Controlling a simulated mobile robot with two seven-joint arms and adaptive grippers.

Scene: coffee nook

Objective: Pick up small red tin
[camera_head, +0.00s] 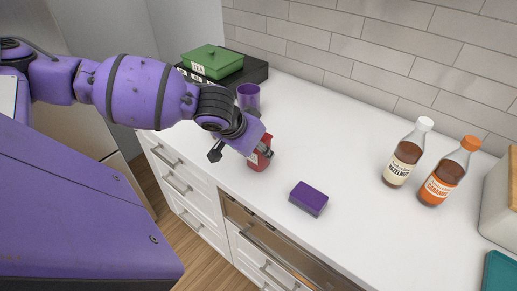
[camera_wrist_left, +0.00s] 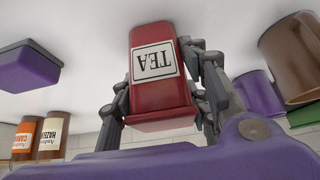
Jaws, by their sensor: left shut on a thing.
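The small red tin (camera_head: 260,158) is near the front edge of the white counter in the head view. My left gripper (camera_head: 255,146) reaches it from the upper left and is shut on it. In the left wrist view the red tin (camera_wrist_left: 160,85) shows a white label reading TEA, with the dark fingers of my left gripper (camera_wrist_left: 163,95) on both its sides. I cannot tell whether the tin's base touches the counter. My right gripper is not in view.
A purple block (camera_head: 309,199) lies right of the tin. Two syrup bottles (camera_head: 407,154) (camera_head: 450,172) stand farther right. A purple cup (camera_head: 248,97) and a green tin (camera_head: 212,62) on a black box (camera_head: 250,72) are behind. A brown mug (camera_wrist_left: 292,55) shows in the wrist view.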

